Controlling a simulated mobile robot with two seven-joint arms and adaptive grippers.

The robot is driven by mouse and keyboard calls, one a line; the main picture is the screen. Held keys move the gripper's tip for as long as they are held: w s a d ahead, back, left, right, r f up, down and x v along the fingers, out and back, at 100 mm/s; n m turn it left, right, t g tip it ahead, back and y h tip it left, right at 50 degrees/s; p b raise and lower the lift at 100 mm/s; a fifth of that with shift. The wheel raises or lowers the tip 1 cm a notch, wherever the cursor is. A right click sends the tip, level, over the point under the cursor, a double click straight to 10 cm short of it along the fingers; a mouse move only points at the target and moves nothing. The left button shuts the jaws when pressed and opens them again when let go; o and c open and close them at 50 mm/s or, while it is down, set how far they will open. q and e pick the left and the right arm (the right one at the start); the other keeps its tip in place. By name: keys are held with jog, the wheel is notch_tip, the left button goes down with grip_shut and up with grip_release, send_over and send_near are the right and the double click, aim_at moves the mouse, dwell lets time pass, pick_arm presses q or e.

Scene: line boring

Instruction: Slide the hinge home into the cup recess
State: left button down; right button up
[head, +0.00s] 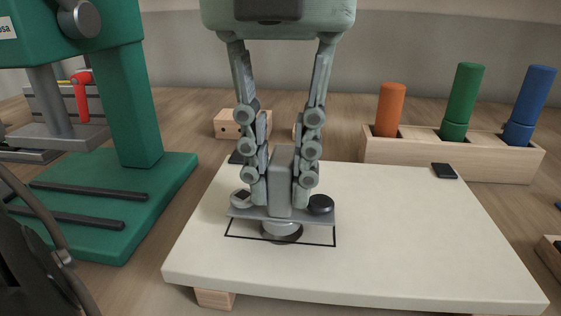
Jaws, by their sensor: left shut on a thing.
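My left gripper (281,190) comes down from the top middle of the head view. It is shut on the hinge (281,213), with a finger on each side of its upright grey block. The hinge has a flat grey plate with a round dark piece at its right end and a lighter round piece at its left end. My right gripper is not in view.
A green press (130,110) stands at the left. A wooden rack (470,160) with orange, green and blue cylinders stands at the back right. A small wooden block (229,124) is behind the panel. A small black piece (444,171) lies at the panel's far right. The panel's right side is clear.

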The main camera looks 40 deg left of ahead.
pick_arm(q)
jog(key=shift+f+b, duration=0.85)
jog(key=shift+f, duration=0.15)
jog(key=c, duration=1.4)
grip_release()
jog(key=shift+o, duration=0.2)
jog(key=shift+r, duration=0.1)
jog(key=shift+r+p, duration=3)
jog(key=shift+r, duration=0.95)
jog(key=shift+w, duration=0.1)
